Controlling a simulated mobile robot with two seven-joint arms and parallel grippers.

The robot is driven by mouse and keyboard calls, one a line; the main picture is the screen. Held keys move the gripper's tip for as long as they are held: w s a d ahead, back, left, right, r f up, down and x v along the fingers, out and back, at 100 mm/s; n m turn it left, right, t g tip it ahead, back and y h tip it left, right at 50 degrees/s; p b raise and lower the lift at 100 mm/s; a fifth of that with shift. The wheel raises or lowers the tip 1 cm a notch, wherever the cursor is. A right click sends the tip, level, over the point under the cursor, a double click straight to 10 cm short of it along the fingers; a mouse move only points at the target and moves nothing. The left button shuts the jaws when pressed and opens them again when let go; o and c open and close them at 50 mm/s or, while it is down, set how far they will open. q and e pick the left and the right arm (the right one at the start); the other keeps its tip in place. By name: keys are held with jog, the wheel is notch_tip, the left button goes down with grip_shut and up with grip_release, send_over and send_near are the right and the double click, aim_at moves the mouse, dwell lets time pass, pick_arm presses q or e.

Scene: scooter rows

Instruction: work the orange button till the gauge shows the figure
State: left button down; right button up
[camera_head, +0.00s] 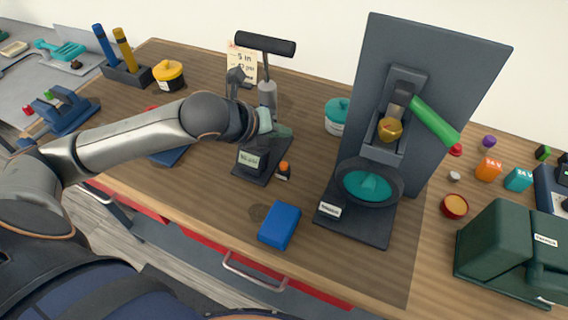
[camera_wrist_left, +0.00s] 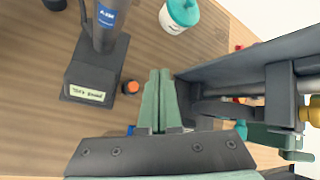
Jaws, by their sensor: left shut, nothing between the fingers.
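The small orange button (camera_head: 284,165) sits on a dark block at the right of a black pump base (camera_head: 252,172). In the left wrist view the button (camera_wrist_left: 131,87) shows just left of my fingertips. The pump has a grey barrel (camera_head: 267,93) and a black T-handle (camera_head: 265,44). A pale plate (camera_head: 249,160) on the base front has unreadable writing; I cannot tell a gauge reading. A card (camera_head: 243,64) behind carries partly hidden writing. My left gripper (camera_head: 274,124) is shut and empty, above and behind the button; its green fingers (camera_wrist_left: 159,72) appear apart from it.
A blue block (camera_head: 279,225) lies in front. A tall grey stand (camera_head: 440,70) with a green lever (camera_head: 434,122) and teal bowl (camera_head: 367,184) stands right. A teal-lidded tub (camera_head: 337,115) is behind. A dark green machine (camera_head: 500,245) is at far right.

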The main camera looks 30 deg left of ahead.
pick_arm(q)
jog(key=b, duration=0.7)
send_over(284, 166)
jog(key=f, duration=0.7)
jog(key=shift+s+a, duration=0.2)
jog(key=shift+s, duration=0.2)
jog(key=shift+f, duration=0.4)
jog(key=shift+f, duration=0.15)
dwell(0.4)
jog(key=shift+f, duration=0.25)
jog(key=shift+f, duration=0.55)
dwell(4.4)
